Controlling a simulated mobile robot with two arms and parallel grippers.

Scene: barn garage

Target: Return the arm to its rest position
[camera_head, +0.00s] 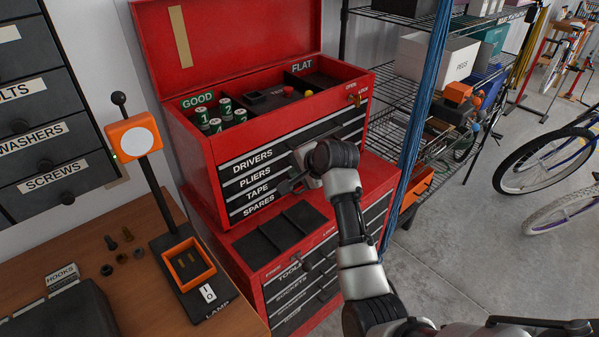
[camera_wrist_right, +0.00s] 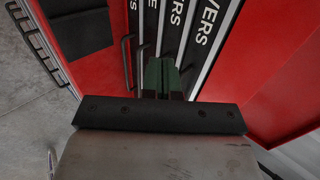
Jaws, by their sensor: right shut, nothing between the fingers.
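My right arm comes in from the bottom right of the head view. My right gripper (camera_head: 287,187) is at the front of the red tool chest's (camera_head: 206,170) drawers, near the right of the labels "PLIERS", "TAPE" and "SPARES". In the right wrist view its fingers (camera_wrist_right: 161,78) are together and empty, pointing at the dark drawer fronts. I cannot tell whether the fingertips touch the drawers. The drawers look shut, and the chest lid is up. My left gripper is not in view.
The lower red cabinet (camera_head: 268,275) has a black top tray below the gripper. A wooden bench (camera_head: 137,292) with an orange lamp (camera_head: 133,137) stands left. A wire shelf (camera_head: 400,60) and blue hanging cords (camera_head: 416,110) are right of the chest. Open floor (camera_head: 470,240) lies right.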

